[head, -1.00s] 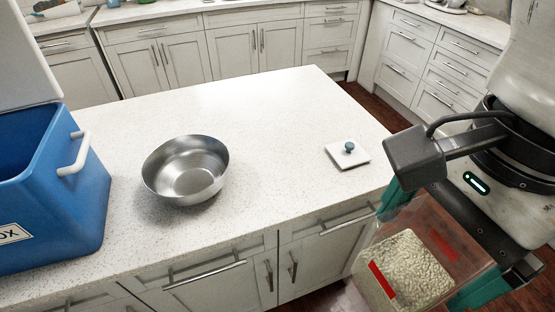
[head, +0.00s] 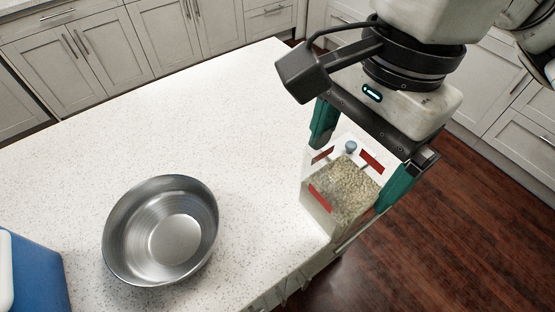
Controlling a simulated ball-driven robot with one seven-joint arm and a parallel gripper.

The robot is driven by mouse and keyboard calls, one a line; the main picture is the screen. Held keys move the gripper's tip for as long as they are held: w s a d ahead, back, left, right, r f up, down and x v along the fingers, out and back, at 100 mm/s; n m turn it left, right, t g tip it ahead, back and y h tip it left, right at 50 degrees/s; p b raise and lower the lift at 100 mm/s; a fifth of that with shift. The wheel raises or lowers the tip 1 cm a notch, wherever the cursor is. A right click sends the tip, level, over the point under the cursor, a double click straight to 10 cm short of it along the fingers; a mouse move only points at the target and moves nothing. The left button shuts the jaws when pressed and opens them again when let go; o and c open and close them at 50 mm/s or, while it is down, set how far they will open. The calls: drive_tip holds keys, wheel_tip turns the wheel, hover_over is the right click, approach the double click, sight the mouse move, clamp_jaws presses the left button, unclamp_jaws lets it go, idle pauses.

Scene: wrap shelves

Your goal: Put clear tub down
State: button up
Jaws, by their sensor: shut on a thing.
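The clear tub (head: 320,208) has red marks on its sides and holds pale grain-like contents. My gripper (head: 350,176) is shut on it, with one teal finger on either side. In the head view the tub is at the right edge of the white speckled counter (head: 235,120). I cannot tell whether its base touches the counter. A blue-grey knob (head: 350,147) shows through or just behind the tub, and the white square lid under it is mostly hidden.
A steel bowl (head: 160,232) sits on the counter to the left of the tub. Part of a blue cooler box (head: 35,278) is at the lower left. The counter behind the bowl is clear. Wooden floor (head: 465,215) lies beyond the counter's right edge.

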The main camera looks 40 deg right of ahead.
drive_tip(key=w+f+p, duration=0.3)
drive_tip(key=w+f, duration=0.8)
drive_tip(key=shift+w+a+f, duration=0.2)
drive_tip(key=shift+a+f, duration=0.1)
drive_tip(key=shift+f, duration=0.1)
drive_tip(key=shift+f, duration=0.2)
drive_tip(key=o, duration=1.5)
drive_tip(key=shift+r, duration=0.1)
drive_tip(key=r, duration=0.4)
drive_tip(key=d+r+b, duration=0.1)
drive_tip(key=r, duration=0.7)
drive_tip(key=shift+d+b, duration=0.2)
drive_tip(key=shift+b, duration=0.1)
